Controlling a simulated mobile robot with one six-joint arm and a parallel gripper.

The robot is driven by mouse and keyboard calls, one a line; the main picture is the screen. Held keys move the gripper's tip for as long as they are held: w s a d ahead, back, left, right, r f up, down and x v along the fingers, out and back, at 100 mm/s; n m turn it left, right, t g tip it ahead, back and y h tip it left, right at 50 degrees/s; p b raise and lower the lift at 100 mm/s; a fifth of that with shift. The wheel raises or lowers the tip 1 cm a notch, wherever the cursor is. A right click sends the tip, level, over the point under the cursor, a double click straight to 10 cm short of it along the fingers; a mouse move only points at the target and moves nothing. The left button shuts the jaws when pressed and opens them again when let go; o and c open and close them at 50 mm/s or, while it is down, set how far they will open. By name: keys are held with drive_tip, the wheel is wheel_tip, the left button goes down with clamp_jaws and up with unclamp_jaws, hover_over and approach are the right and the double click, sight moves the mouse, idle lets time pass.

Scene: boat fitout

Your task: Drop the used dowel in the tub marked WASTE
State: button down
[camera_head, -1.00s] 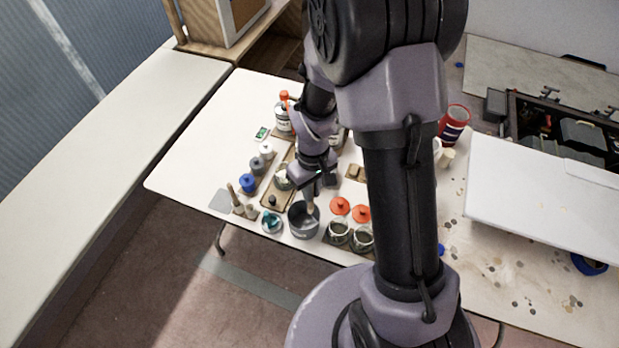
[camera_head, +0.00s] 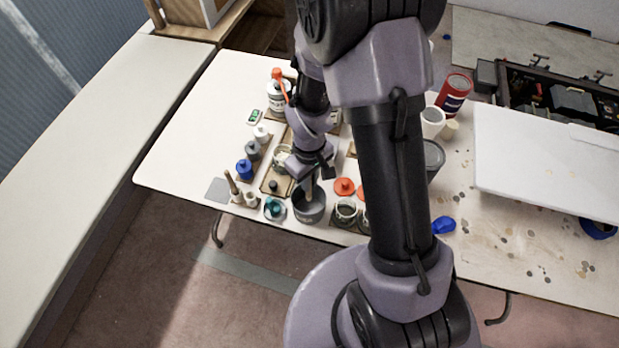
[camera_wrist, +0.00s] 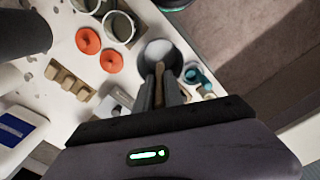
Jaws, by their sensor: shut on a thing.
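A dark grey tub (camera_head: 308,215) stands near the front edge of the white table. The small lettering on its side is too small to read. My gripper (camera_head: 314,178) is above the tub, pointing down. It is shut on a thin wooden dowel (camera_head: 310,190), whose lower part reaches the tub's mouth. In the wrist view the dowel (camera_wrist: 159,84) stands between the two grey fingers, in line with the tub's opening (camera_wrist: 160,53). I cannot tell how deep its far end is.
Glass jars (camera_head: 346,212) and red lids (camera_head: 344,186) are close right of the tub. A teal-topped jar (camera_head: 274,208) and a holder with wooden sticks (camera_head: 238,195) are close left. Blue, grey and white small bottles (camera_head: 244,169) stand behind. A white panel (camera_head: 545,150) lies at right.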

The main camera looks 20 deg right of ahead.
wheel_tip(320, 180, down, 2)
drive_tip(key=shift+f+b, duration=0.15)
drive_tip(key=shift+b, duration=0.5)
drive_tip(key=c, duration=1.4)
unclamp_jaws()
drive_tip(key=shift+o, duration=0.2)
wheel_tip(320, 180, up, 18)
drive_tip(key=p, duration=0.5)
drive_tip(key=shift+f+p, duration=0.2)
drive_tip(key=shift+p, duration=0.15)
